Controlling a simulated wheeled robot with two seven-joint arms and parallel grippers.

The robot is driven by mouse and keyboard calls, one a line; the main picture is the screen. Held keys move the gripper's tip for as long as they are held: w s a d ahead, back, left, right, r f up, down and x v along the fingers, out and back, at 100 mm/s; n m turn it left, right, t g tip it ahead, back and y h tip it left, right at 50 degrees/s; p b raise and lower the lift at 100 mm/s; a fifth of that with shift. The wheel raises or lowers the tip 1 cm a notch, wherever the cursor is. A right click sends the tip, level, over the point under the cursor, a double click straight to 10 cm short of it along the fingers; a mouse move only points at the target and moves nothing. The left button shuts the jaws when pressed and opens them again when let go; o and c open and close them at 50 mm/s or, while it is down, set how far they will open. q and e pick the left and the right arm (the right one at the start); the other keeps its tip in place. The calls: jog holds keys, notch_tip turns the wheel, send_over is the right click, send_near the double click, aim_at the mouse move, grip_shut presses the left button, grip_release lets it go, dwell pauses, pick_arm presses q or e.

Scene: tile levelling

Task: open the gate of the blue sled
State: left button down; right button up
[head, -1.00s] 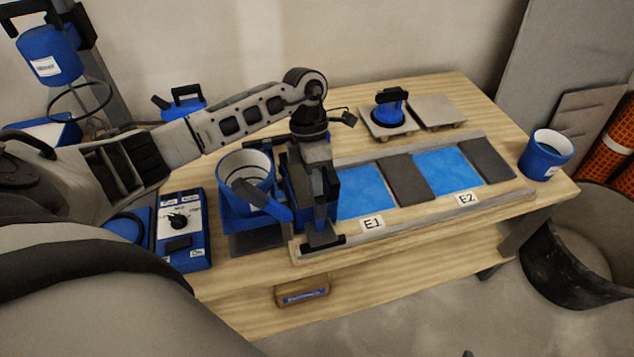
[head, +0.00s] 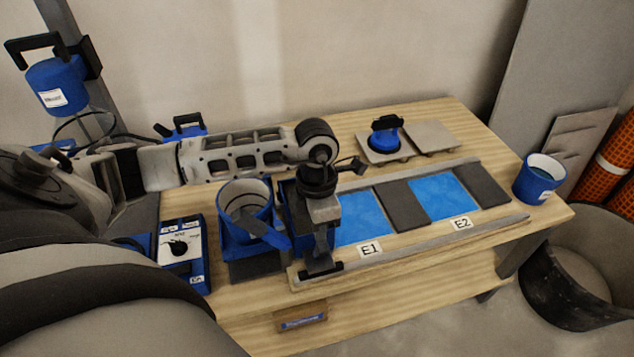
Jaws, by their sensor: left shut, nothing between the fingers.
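The blue sled (head: 289,203) stands at the left end of the tile channel, partly hidden behind my left gripper. A dark foot (head: 320,272) rests on the near rail below the gripper. My left gripper (head: 322,232) points down in front of the sled's right side. It is shut and empty, and its fingertips are hard to separate from the dark parts around them. The sled's gate cannot be made out, and I cannot tell whether the gripper touches it. My right gripper is out of view.
A blue bucket with a trowel (head: 247,203) and a control box (head: 184,250) stand left of the sled. Blue beds E1 (head: 362,218) and E2 (head: 438,196) lie right, between dark tiles. A blue suction lifter (head: 386,136) sits on a tile behind. Another blue bucket (head: 540,178) stands far right.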

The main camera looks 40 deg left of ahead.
aim_at(325, 252)
pick_arm(q)
jog(key=shift+s+d+f+b, duration=0.35)
jog(key=shift+s+d, duration=0.2)
jog(key=shift+d, duration=0.2)
jog(key=shift+s+d+f+b, duration=0.2)
jog(key=shift+s+d+b, duration=0.1)
jog(key=shift+s+d, duration=0.35)
jog(key=shift+d, duration=0.15)
jog(key=w+a+r, duration=0.1)
jog(key=w+a+r+p, duration=0.1)
jog(key=a+r, duration=0.1)
jog(key=shift+w+r, duration=0.15)
jog(key=shift+w, duration=0.05)
notch_tip(325, 252, up, 9)
jog(key=s+d, duration=0.1)
jog(key=d, duration=0.1)
jog(key=shift+s+d+r, duration=0.2)
jog(key=shift+s, duration=0.1)
